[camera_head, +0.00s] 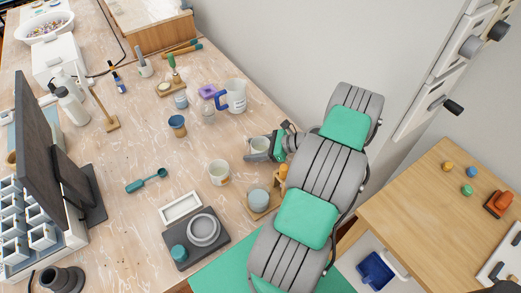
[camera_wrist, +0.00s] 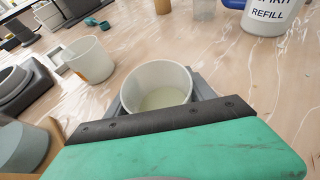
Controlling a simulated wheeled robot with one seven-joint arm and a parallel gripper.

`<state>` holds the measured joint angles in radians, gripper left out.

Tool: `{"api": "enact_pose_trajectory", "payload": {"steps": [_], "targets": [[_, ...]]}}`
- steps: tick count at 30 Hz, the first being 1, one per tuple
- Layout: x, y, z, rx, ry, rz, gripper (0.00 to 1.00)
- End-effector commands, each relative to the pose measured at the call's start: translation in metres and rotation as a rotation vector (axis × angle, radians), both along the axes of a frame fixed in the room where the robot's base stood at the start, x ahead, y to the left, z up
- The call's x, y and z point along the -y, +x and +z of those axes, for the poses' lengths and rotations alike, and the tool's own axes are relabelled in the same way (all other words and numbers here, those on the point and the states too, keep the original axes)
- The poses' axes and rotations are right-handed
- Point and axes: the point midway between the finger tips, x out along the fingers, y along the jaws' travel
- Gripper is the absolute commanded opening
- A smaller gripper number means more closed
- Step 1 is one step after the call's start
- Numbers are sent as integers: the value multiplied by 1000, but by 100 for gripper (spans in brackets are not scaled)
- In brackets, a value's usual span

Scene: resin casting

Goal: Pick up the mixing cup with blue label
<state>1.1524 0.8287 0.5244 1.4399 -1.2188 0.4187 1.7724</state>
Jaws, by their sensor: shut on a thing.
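My gripper (camera_head: 262,152) reaches in from the right over the workbench and is shut on a pale mixing cup (camera_head: 257,144). In the wrist view the held cup (camera_wrist: 157,84) is upright between the fingers, with a pale bottom or contents inside. No blue label shows on its visible side; the near side is hidden by my gripper. I cannot tell whether it is clear of the bench. A second pale cup (camera_head: 219,172) stands apart to the front left; it also shows in the wrist view (camera_wrist: 90,60).
A blue-handled jug (camera_head: 234,96) stands behind my gripper. A grey-blue cup (camera_head: 258,196) on a wooden base is in front. A dark scale-like device (camera_head: 200,238) and a white frame (camera_head: 181,207) lie front left. The bench's middle left has free room around a teal scoop (camera_head: 147,180).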

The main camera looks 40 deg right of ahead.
Motion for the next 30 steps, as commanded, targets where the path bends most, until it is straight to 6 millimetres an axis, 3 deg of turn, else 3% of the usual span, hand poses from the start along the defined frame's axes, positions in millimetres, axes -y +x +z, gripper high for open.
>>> {"api": "enact_pose_trajectory", "payload": {"steps": [13,23,30], "targets": [[0,0,0,0,0,0,20],[0,0,2,1,-1,0,19],[0,0,15,1,-2,0,19]]}}
